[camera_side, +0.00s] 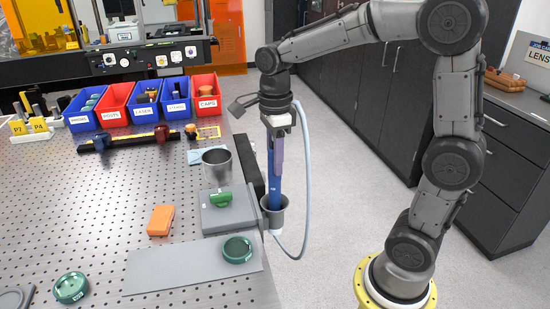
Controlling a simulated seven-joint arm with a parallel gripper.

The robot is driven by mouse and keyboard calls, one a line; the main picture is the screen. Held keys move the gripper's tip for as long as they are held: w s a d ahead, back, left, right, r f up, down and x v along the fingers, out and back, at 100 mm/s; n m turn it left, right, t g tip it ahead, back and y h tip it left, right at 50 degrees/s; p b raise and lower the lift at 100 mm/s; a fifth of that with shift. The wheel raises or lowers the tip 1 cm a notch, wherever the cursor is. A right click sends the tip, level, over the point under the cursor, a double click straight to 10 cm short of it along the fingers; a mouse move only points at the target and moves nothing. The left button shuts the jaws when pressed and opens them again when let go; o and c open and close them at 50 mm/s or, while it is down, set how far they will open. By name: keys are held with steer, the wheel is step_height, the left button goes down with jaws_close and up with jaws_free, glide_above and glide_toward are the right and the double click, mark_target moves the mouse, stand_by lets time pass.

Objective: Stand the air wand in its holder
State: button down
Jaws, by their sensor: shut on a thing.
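The blue air wand (273,185) is upright at the right edge of the perforated table. My gripper (279,138) is above it, pointing down, and is shut on its upper part. The wand's lower end goes into the mouth of the grey cup-shaped holder (283,217) as seen from this side. How deep it sits is hidden by the holder's wall. A pale blue hose (307,190) loops from near my gripper down to below the holder.
An orange box (160,220) lies to the left. Labelled bins (160,100) line the back. Right of the table is open floor.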

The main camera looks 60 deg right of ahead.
steer(key=shift+f, duration=1.15)
stand_by(0.4)
steer(key=shift+c, duration=2.3)
jaws_free()
step_height(320, 180, up, 14)
steer(key=shift+f, duration=0.1)
